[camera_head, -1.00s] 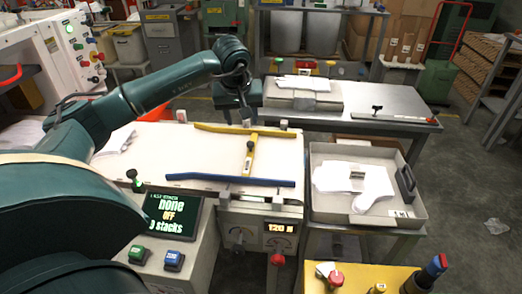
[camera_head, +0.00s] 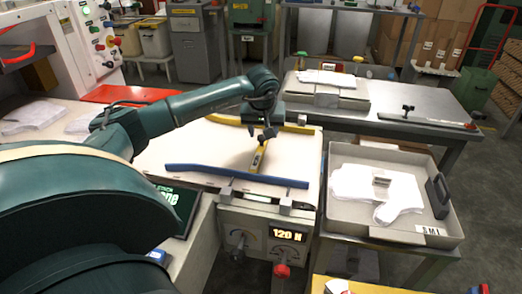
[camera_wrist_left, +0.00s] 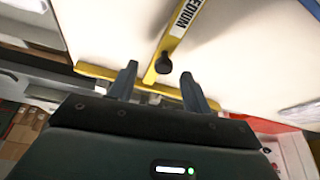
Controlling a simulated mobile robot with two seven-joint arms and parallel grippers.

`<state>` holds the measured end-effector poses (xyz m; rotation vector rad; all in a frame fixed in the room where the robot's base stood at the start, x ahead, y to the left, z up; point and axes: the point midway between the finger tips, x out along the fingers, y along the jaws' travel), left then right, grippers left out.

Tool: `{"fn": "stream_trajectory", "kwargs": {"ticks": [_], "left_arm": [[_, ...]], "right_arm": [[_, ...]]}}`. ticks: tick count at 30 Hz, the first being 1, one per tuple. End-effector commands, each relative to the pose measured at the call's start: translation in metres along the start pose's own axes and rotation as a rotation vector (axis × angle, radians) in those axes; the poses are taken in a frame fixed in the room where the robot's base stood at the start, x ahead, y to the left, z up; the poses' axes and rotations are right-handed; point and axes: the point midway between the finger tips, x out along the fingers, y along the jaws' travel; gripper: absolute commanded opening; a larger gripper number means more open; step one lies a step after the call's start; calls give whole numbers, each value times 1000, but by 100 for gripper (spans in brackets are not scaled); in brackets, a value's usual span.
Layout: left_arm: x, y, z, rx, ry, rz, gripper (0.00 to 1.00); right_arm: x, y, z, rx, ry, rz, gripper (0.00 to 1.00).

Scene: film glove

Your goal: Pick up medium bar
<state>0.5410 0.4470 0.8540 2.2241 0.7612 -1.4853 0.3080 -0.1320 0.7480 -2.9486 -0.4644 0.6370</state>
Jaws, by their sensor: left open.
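The medium bar (camera_head: 258,158) is a yellow strip with a dark knob at its far end. It lies across the pale top of the press table, and "MEDIUM" is legible on it in the left wrist view (camera_wrist_left: 184,20). It meets a long yellow crosspiece (camera_head: 228,120) at the back; I cannot tell if they are joined. My left gripper (camera_head: 267,134) is over the far end of the strip. In the left wrist view its two fingers (camera_wrist_left: 158,78) are apart, with the knob just ahead between them and nothing held. My right gripper is out of view.
A blue bar (camera_head: 236,176) lies along the table's front. A grey tray (camera_head: 395,236) with white gloves stands at the right. A metal bench (camera_head: 420,98) is behind, and a control panel with a "120" display (camera_head: 287,235) is below the table.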

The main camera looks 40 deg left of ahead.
Motion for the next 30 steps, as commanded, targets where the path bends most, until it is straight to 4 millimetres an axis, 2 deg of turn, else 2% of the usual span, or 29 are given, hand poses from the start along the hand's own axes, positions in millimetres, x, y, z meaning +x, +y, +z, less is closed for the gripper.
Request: {"fn": "stream_trajectory", "kwargs": {"ticks": [9, 13, 19, 30], "left_arm": [[43, -6, 2, 0, -3, 0, 49], [51, -7, 1, -1, -1, 1, 49], [51, -7, 1, 0, 0, 1, 49], [51, -7, 1, 0, 0, 1, 20]], "right_arm": [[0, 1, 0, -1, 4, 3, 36], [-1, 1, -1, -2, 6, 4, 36], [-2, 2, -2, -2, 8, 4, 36], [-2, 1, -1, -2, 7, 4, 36]]}}
